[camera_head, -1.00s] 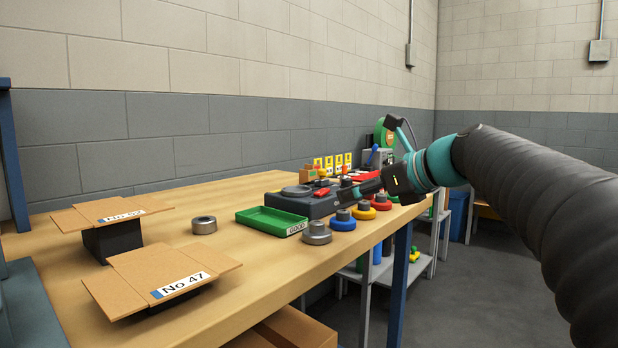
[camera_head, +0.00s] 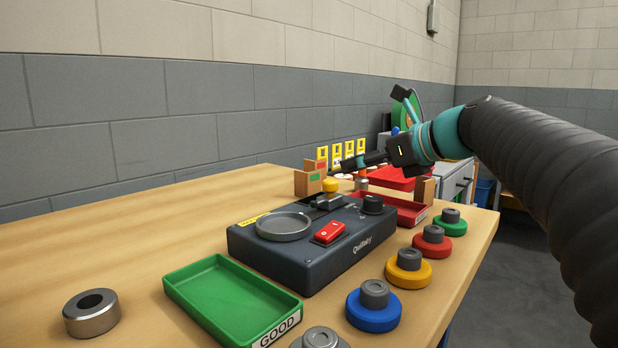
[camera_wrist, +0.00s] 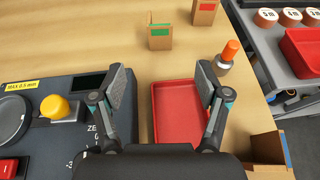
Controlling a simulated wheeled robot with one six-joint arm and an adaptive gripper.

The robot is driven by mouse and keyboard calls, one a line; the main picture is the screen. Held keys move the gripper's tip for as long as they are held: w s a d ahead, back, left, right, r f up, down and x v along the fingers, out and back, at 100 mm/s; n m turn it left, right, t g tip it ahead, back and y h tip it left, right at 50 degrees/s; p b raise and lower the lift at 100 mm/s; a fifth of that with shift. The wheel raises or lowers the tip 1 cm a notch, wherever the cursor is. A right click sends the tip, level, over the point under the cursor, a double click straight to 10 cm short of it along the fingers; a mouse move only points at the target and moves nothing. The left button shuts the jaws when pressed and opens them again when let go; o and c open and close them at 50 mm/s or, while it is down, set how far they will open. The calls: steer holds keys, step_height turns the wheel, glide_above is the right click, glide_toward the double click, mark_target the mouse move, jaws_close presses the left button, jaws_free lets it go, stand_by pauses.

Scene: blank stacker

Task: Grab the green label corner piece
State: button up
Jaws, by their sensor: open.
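The green label corner piece is a small brown cardboard block (camera_head: 308,183) standing on the table behind the dark gauge device. In the wrist view it stands at the top middle (camera_wrist: 160,39), with its green label near its upper edge. My gripper (camera_wrist: 164,82) is open and empty. In the wrist view its two fingers frame part of a red tray, and the green label piece lies ahead of the fingertips, apart from them. In the head view my gripper (camera_head: 345,164) reaches in from the right, close to the piece.
A red label cardboard piece (camera_wrist: 205,12) stands farther right. An orange-topped metal peg (camera_wrist: 228,56) stands beside the right finger. The gauge device (camera_head: 315,240) with its yellow knob, a red tray (camera_wrist: 178,100) and a green tray (camera_head: 215,300) are around. Several coloured knobs line the front edge.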

glide_toward(315, 175)
steer(key=x, duration=0.4)
steer(key=shift+w+f, duration=0.1)
steer(key=shift+w, duration=0.05)
steer(key=shift+b+x, duration=0.4)
steer(key=shift+x, duration=2.7)
steer(key=shift+a, duration=0.1)
steer(key=c, duration=0.9)
